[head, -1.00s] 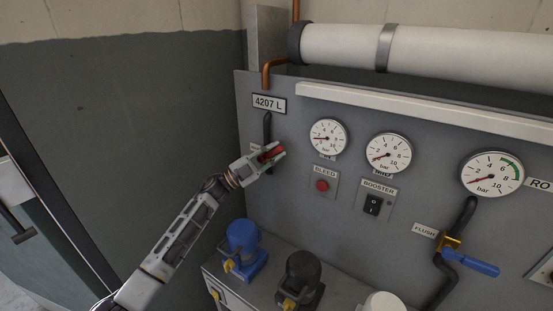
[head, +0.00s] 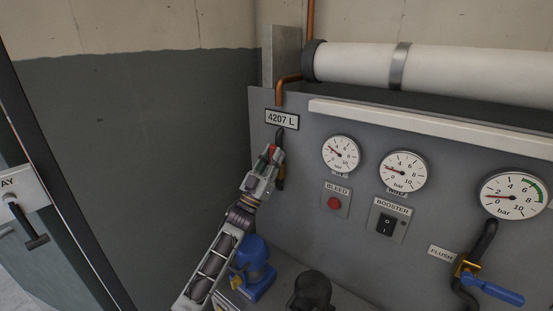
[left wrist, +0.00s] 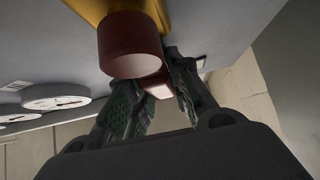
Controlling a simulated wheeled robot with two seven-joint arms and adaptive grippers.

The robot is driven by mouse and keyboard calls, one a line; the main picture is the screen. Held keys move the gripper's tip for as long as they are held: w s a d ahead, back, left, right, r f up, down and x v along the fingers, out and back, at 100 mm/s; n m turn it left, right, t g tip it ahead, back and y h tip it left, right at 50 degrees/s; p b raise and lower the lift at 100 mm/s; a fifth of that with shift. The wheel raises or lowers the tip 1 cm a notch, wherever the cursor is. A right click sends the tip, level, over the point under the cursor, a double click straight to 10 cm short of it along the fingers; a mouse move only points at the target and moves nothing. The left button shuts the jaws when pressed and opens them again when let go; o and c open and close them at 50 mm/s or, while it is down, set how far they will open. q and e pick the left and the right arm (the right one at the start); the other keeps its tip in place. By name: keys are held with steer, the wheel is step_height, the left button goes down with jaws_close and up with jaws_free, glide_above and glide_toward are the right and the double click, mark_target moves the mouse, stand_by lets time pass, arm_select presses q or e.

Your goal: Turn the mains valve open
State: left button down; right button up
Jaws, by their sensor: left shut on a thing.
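The mains valve's red lever (head: 275,151) is on the left part of the grey panel, on the dark pipe below the "4207 L" plate. My left gripper (head: 268,160) is shut on this lever, reaching up from below. The lever now stands close to upright, and the fingers hide part of it and the valve body. In the left wrist view the red lever (left wrist: 131,46) comes off a brass-coloured body (left wrist: 100,8), and its lower part lies between the fingertips (left wrist: 158,88). My right gripper is not in view.
Gauges (head: 341,155) (head: 403,172) (head: 514,196), a red bleed button (head: 334,203) and a booster switch (head: 386,225) are to the right. A blue-handled flush valve (head: 497,293) is lower right.

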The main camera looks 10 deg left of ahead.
arm_select(q)
steer(key=shift+a+n+t+y, duration=0.3)
steer(key=shift+n+y, duration=0.3)
steer(key=shift+n, duration=0.2)
steer(key=shift+y, duration=0.3)
steer(key=c, duration=1.3)
jaws_free()
steer(key=shift+v, duration=5.95)
steer(key=shift+w+f, duration=0.1)
steer(key=shift+f, duration=0.05)
